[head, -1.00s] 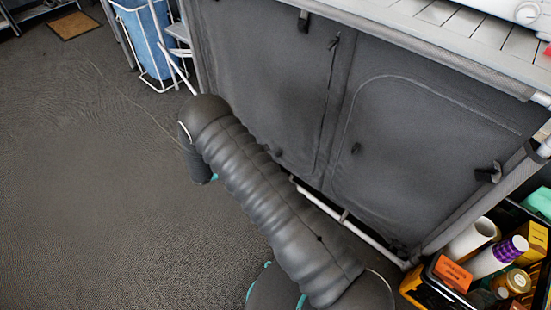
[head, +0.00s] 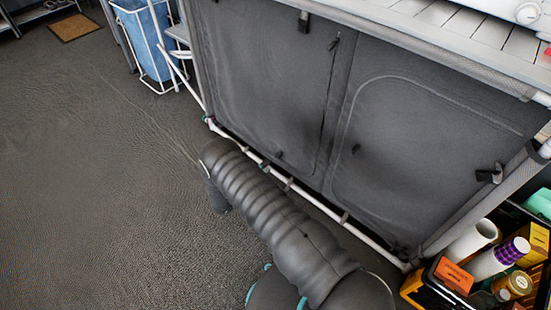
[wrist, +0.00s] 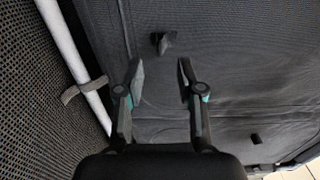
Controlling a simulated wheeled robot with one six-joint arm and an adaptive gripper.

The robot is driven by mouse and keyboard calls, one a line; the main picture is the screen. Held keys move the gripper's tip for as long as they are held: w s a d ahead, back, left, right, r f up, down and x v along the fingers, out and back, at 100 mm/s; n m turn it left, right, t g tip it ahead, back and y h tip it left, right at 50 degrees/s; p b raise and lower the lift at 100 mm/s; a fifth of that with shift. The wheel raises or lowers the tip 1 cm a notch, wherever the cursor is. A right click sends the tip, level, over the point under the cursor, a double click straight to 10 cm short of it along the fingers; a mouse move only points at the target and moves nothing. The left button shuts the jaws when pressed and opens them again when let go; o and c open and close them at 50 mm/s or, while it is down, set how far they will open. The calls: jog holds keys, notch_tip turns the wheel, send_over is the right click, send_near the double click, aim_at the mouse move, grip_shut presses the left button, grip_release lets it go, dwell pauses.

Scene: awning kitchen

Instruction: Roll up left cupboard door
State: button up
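The left cupboard door (head: 262,100) is a dark grey fabric panel, hanging down flat and closed on the cupboard front. A zip runs down its right edge, with a pull (head: 333,42) near the top. A small dark tab (head: 279,154) sits low on the door. In the wrist view, my gripper (wrist: 160,72) is open and empty, facing grey fabric. A dark tab (wrist: 163,43) on the fabric lies just beyond the fingertips, between their lines; I cannot tell for sure which tab it is. The head view does not show my gripper.
The right door (head: 430,140) is also closed. A white frame tube (head: 335,213) runs along the cupboard's bottom and also shows in the wrist view (wrist: 68,50). A crate of goods (head: 428,285) stands at the right. A blue bin (head: 148,45) stands at the back left. The left floor is clear.

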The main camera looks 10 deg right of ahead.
aim_at(276, 157)
jog(key=x, duration=0.7)
jog(key=shift+a, duration=0.1)
jog(key=shift+c, duration=0.2)
grip_shut()
